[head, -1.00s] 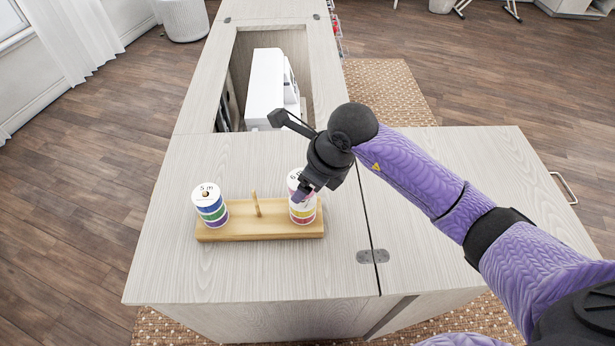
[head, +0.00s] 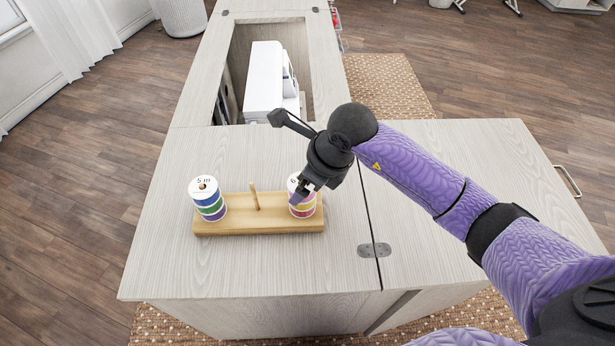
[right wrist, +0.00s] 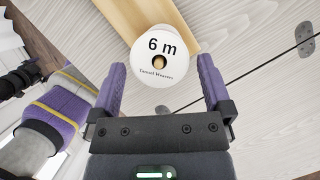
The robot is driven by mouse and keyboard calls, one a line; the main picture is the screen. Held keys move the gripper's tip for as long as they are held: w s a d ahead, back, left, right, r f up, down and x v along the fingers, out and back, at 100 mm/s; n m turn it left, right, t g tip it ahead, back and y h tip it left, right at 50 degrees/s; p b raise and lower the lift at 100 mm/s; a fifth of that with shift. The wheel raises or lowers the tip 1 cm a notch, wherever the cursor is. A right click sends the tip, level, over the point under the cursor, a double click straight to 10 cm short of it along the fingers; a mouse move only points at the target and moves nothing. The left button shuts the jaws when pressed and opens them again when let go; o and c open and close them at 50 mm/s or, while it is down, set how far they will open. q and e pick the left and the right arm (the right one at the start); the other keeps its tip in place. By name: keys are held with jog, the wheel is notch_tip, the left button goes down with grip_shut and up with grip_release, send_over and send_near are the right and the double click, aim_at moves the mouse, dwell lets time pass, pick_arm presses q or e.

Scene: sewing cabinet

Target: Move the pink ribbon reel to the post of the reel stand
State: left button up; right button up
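The wooden reel stand (head: 240,227) lies on the cabinet top, with a bare post (head: 254,196) in its middle. A stack of reels (head: 209,203) with blue, green and purple bands is at its left end. Another stack (head: 303,203) at its right end shows yellow and reddish-pink bands. My gripper partly hides this stack, so I cannot tell its top reel's colour. My right gripper (head: 312,186) is just above the right stack. In the right wrist view, its open fingers (right wrist: 160,85) are either side of a white reel top marked "6 m" (right wrist: 161,46), holding nothing.
A white sewing machine (head: 264,80) stands in the recess behind the stand. A hinge (head: 374,250) and a seam lie to the right of the stand. The cabinet top in front of the stand is clear.

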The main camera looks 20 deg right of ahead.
jog(key=p+v, duration=0.1)
jog(key=v, duration=0.3)
jog(key=shift+w+r+p, duration=0.15)
jog(key=shift+r+p, duration=0.15)
jog(key=shift+p, duration=0.1)
pick_arm(q)
jog(key=r, duration=0.2)
jog(key=r+p, duration=0.1)
jog(key=shift+w+d, duration=0.2)
jog(key=shift+w, duration=0.05)
pick_arm(e)
jog(key=v, duration=0.5)
jog(key=shift+s+d+r, duration=0.1)
jog(key=shift+s+r, duration=0.05)
jog(key=shift+s, duration=0.05)
pick_arm(q)
jog(key=shift+a, duration=0.1)
